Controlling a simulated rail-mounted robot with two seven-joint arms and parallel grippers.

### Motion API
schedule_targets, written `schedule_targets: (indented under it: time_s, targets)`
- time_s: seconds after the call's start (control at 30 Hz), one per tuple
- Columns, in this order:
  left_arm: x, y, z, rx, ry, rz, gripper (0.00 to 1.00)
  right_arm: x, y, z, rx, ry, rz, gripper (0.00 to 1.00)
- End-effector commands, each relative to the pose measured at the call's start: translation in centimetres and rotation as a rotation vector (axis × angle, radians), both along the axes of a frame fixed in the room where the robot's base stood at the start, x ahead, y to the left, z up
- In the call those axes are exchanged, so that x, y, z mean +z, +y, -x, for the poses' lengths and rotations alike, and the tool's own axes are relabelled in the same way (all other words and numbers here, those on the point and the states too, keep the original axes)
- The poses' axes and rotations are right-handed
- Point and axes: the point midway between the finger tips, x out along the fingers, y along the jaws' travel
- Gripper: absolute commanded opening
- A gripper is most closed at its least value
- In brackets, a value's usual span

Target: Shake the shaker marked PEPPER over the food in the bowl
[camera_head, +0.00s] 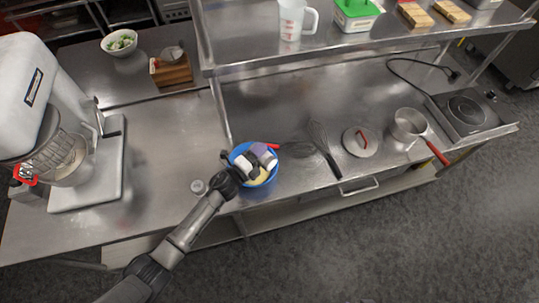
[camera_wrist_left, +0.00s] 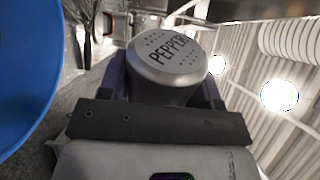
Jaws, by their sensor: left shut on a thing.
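The blue bowl (camera_head: 235,155) sits near the front edge of the steel counter, with yellowish food (camera_head: 261,179) partly showing inside it. My left gripper (camera_head: 262,156) is over the bowl and hides much of it. In the left wrist view its purple fingers are shut on the PEPPER shaker (camera_wrist_left: 168,56), whose grey lid bears the word PEPPER and small holes. The shaker looks tilted, with the blue bowl's wall (camera_wrist_left: 25,70) close by on the left of that view. A second small silver-topped container (camera_head: 198,187) stands on the counter left of the bowl. My right gripper is not in view.
A stand mixer (camera_head: 60,130) stands at the left. A raised shelf (camera_head: 360,45) runs behind.

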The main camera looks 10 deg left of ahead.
Motion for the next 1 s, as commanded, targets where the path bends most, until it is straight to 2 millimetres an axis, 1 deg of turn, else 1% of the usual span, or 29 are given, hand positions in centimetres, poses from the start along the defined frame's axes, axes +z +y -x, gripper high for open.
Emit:
schedule_targets:
  time_s: [0.13, 0.37, 0.57, 0.8, 0.9, 1.0]
  targets:
    - [0.3, 0.0, -0.1, -0.005, 0.051, 0.092, 0.29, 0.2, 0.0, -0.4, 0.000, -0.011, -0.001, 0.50]
    - [0.1, 0.0, 0.0, -0.009, 0.107, 0.188, 0.29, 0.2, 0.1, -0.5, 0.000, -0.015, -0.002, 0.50]
    - [-0.9, 0.0, 0.0, -0.008, 0.118, 0.207, 0.29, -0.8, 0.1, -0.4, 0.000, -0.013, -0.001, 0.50]
    - [-2.8, 0.0, 0.0, -0.008, 0.117, 0.205, 0.29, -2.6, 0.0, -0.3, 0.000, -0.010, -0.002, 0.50]
    - [-3.2, 0.0, 0.0, -0.008, 0.117, 0.205, 0.29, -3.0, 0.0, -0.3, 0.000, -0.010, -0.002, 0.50]
    - [-3.3, 0.0, 0.0, -0.008, 0.116, 0.204, 0.29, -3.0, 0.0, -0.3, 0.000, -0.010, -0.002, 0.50]
